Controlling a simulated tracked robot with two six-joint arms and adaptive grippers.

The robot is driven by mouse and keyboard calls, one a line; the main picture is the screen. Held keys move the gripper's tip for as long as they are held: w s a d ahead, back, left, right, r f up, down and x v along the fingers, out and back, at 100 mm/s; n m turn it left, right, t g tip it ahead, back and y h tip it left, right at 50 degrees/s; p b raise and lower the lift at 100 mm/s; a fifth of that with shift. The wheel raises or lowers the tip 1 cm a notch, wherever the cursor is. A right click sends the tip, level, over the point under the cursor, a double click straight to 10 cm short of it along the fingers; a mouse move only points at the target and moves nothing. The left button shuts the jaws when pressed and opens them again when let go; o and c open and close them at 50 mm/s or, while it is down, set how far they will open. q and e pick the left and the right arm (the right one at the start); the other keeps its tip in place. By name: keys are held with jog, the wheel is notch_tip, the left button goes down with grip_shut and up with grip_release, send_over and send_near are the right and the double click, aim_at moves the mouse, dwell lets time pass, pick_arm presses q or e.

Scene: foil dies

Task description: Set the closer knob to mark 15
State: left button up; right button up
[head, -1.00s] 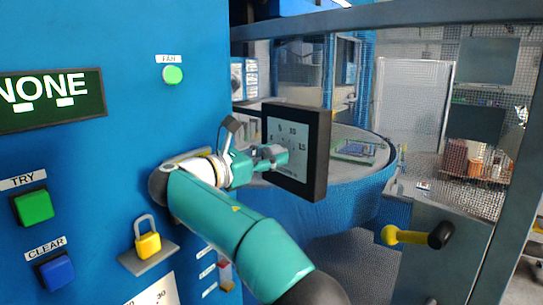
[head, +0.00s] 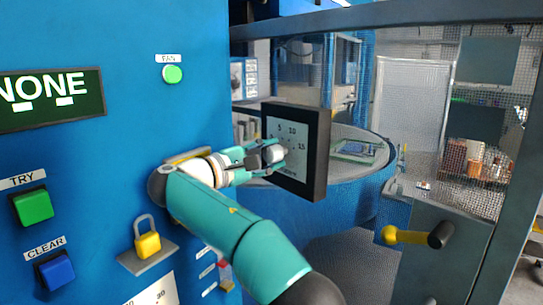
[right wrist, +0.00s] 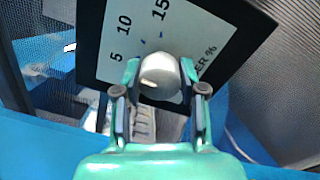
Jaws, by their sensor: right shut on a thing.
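A black-framed dial box (head: 318,155) with a pale face stands at the right edge of the blue cabinet. Its face (right wrist: 105,62) carries the marks 5, 10 and 15, and a partly hidden label ending in "ER %". A round grey knob (right wrist: 160,72) sits on the face; it also shows in the head view (head: 273,154). My right gripper (head: 268,155) is shut on the knob, with one finger on each side of it in the right wrist view (right wrist: 160,82). I cannot make out which mark the knob points to. My left gripper is out of view.
The blue cabinet bears a "NONE" display (head: 52,98), a FAN button (head: 172,74), a green TRY button (head: 34,206), a blue CLEAR button (head: 55,271) and a yellow padlock (head: 147,244). A yellow handle (head: 405,236) is on the mesh guard at right.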

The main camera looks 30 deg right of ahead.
jog(key=m, duration=0.6)
jog(key=shift+w+f+m+b, duration=0.15)
jog(key=shift+m+b, duration=0.15)
jog(key=shift+b, duration=0.1)
jog(key=m, duration=0.5)
jog(key=shift+a+m+b, duration=0.1)
jog(key=shift+m+b, duration=0.25)
jog(key=shift+m, duration=0.05)
jog(key=o, duration=0.9)
jog(key=shift+c, duration=0.2)
jog(key=shift+o, duration=1.4)
jog(key=shift+w, duration=0.1)
jog(key=s+a, duration=0.1)
jog(key=a, duration=1.1)
jog(key=shift+s+f, duration=0.15)
jog(key=shift+d+f+g, duration=0.1)
jog(key=shift+d+g, duration=0.05)
jog(key=shift+g, duration=0.15)
